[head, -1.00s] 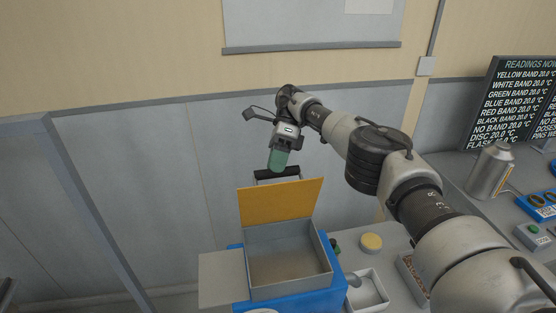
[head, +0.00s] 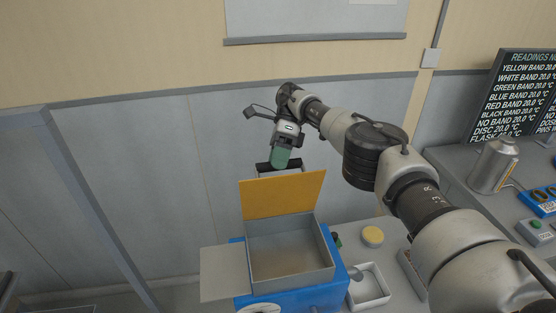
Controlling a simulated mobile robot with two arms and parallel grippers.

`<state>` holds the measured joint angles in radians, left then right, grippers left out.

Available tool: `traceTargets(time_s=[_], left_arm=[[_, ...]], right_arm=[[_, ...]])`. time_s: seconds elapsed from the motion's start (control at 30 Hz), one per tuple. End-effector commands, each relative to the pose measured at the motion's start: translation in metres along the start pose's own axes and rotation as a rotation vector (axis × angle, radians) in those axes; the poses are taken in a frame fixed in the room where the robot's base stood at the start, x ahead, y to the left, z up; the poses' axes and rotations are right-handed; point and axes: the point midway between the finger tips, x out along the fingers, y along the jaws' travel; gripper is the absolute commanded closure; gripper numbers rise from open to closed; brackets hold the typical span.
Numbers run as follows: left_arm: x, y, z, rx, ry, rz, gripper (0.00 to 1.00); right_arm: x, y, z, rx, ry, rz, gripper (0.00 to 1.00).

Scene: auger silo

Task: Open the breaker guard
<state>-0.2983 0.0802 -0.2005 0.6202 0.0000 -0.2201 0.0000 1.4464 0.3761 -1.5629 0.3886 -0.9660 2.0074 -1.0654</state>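A blue machine (head: 318,298) with an open grey box on top (head: 328,262) stands at the lower middle. An orange-yellow panel (head: 282,195) stands up along the back of the box; I cannot tell whether it is the breaker guard. A black bar (head: 296,167) shows just behind the panel's top edge. My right gripper (head: 280,158) points down above and behind the panel. A green rounded piece at its tip overlaps the bar in the picture. Whether the fingers grip it, or touch the bar, cannot be told. My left gripper is out of view.
A grey plate (head: 222,272) juts left of the box. A white tray (head: 370,290) and a yellow round pad (head: 372,236) lie to the right. A metal flask (head: 494,165) and a readings board (head: 512,95) stand farther right. A grey wall is behind.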

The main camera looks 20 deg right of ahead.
Motion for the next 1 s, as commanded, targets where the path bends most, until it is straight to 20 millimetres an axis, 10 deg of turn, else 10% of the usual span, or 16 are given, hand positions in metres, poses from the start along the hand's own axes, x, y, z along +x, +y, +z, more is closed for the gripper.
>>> traceTargets(time_s=[1.0], left_arm=[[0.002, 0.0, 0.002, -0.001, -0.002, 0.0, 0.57]], right_arm=[[-0.015, 0.014, 0.005, -0.001, 0.0, -0.003, 0.48]])
